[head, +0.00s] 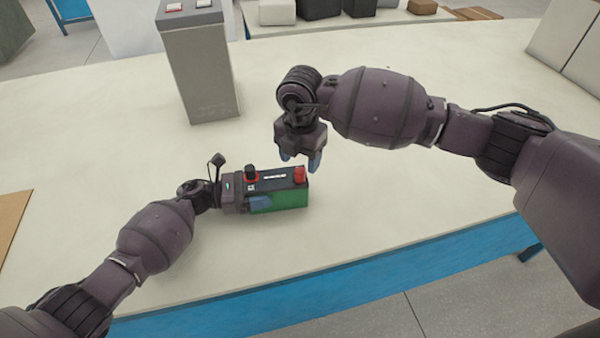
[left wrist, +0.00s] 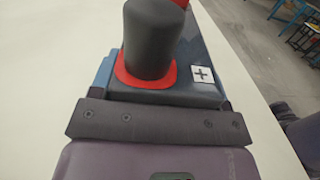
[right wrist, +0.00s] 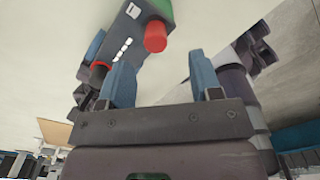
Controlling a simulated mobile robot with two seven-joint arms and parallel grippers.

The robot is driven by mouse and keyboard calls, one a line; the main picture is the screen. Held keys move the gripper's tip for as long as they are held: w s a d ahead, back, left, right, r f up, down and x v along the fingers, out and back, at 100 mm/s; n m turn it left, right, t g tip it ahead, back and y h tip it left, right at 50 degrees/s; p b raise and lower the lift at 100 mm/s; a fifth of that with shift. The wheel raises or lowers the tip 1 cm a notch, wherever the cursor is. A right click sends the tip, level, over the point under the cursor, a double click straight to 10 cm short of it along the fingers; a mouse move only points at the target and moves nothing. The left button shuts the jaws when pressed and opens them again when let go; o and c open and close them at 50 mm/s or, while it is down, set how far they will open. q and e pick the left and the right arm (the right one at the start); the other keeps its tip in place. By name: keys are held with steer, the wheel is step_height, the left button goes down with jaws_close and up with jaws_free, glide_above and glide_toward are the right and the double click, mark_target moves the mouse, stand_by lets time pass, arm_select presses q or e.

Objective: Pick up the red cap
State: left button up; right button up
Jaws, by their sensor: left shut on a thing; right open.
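The red cap (head: 300,174) sits on the right end of the dark top of a green battery (head: 280,200). It also shows in the right wrist view (right wrist: 155,36), upper middle. A black post (head: 251,172) with a red ring stands at the battery's other end, beside a plus label in the left wrist view (left wrist: 202,75). My left gripper (head: 258,202) is shut on the battery at its left end. My right gripper (head: 299,158) is open and empty, pointing down just above and behind the red cap. Its two blue fingers (right wrist: 162,80) are apart, and the cap is not between them.
Grey boxes (head: 570,45) are at the far right. A brown board (head: 12,215) lies at the left edge. The table around the green battery is clear.

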mark_target(300, 170)
steer(key=shift+w+f, duration=0.2)
steer(key=shift+f, duration=1.15)
steer(key=shift+w+f, duration=0.15)
steer(key=shift+f, duration=1.15)
steer(key=shift+c, duration=0.3)
steer(key=c, duration=0.9)
